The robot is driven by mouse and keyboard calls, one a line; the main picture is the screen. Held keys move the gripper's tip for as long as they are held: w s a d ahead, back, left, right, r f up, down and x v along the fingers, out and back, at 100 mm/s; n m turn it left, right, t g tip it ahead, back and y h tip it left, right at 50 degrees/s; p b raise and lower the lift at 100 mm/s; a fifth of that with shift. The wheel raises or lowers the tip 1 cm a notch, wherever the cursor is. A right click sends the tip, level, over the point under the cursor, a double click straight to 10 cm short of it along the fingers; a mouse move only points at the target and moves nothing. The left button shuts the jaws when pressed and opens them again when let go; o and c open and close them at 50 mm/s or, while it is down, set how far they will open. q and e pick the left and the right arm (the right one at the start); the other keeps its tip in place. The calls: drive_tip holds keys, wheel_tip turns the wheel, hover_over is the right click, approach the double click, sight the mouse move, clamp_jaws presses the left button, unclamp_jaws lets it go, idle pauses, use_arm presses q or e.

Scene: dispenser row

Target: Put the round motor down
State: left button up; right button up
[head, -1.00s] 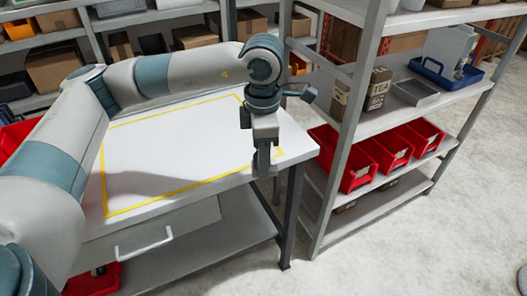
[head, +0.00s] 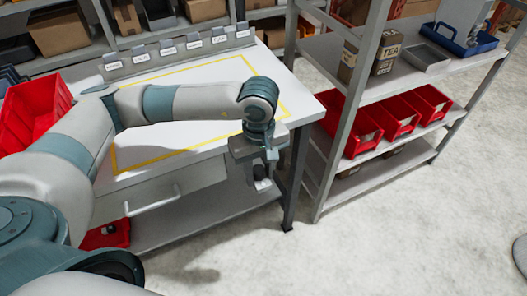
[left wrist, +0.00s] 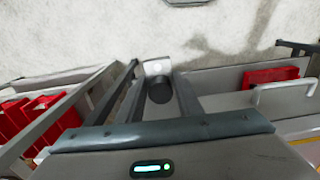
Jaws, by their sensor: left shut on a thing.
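The round motor (left wrist: 159,91), a dark cylinder with a pale end, sits between the two fingers of my left gripper (left wrist: 156,72) in the left wrist view. In the head view my left gripper (head: 262,176) points down at the right front corner of the workbench (head: 298,107), apparently just off its front edge. It is shut on the motor (head: 262,186), which shows small and partly hidden at the fingertips. My right gripper is not in view.
A yellow outline (head: 283,101) marks the white benchtop, which looks clear inside. Labelled dispensers (head: 193,47) line its back edge. A drawer (head: 165,198) and a lower shelf (head: 205,215) are below. A rack with red bins (head: 398,114) stands right; a red crate (head: 35,105) is left.

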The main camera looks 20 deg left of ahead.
use_arm(q)
drive_tip(key=s+f+m, duration=0.5)
drive_tip(key=f+m, duration=0.3)
drive_tip(key=m, duration=0.1)
drive_tip(key=shift+s+m, duration=0.25)
drive_tip(key=shift+m, duration=0.15)
drive_tip(key=shift+a, duration=0.1)
